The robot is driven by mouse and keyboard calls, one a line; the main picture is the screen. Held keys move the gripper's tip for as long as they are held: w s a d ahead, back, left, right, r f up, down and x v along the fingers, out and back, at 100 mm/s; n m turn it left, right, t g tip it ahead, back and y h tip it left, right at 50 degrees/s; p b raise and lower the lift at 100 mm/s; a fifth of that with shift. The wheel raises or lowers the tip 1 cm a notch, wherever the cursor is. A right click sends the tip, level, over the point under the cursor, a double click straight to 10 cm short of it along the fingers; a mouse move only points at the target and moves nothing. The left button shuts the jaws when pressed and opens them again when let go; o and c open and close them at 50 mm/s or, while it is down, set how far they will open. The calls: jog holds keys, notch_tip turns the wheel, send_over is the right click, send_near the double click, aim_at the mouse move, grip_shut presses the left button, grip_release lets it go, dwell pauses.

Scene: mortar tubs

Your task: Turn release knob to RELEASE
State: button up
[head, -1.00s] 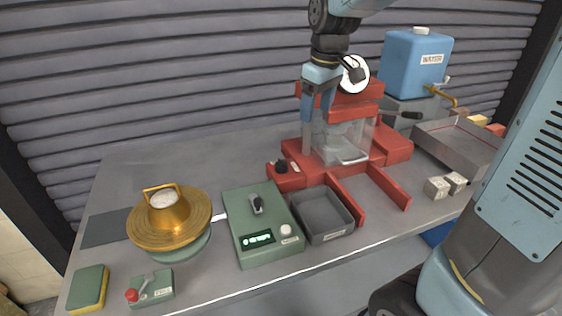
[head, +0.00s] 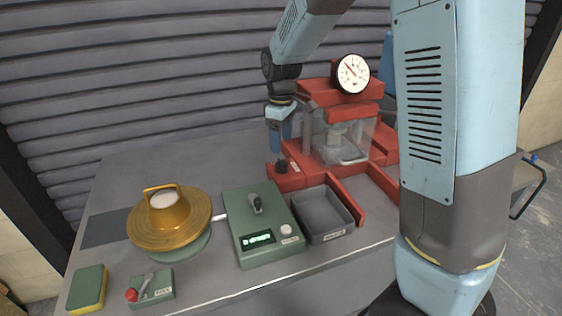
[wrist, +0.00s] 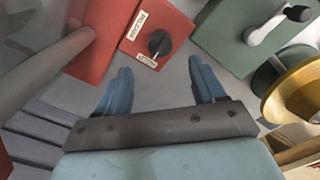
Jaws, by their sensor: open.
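The black release knob (head: 281,167) sits on a red block at the left front corner of the red press (head: 290,180). In the wrist view the knob (wrist: 159,42) stands between two small white labels, one on each side along the block's edge. My gripper (head: 279,149) is open and empty, pointing down just above the knob. In the wrist view its two blue fingers (wrist: 160,70) are spread apart, with the knob beyond their tips, untouched.
The press's round gauge (head: 352,74) and clear chamber (head: 343,140) stand right of my gripper. A grey tray (head: 325,214), a green scale box (head: 262,225) and a brass round table (head: 168,220) stand in front and to the left. The bench's back left is clear.

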aim_at(281, 161)
notch_tip(281, 161, down, 8)
jog(key=shift+f, duration=0.15)
dwell(0.4)
jog(key=c, duration=1.1)
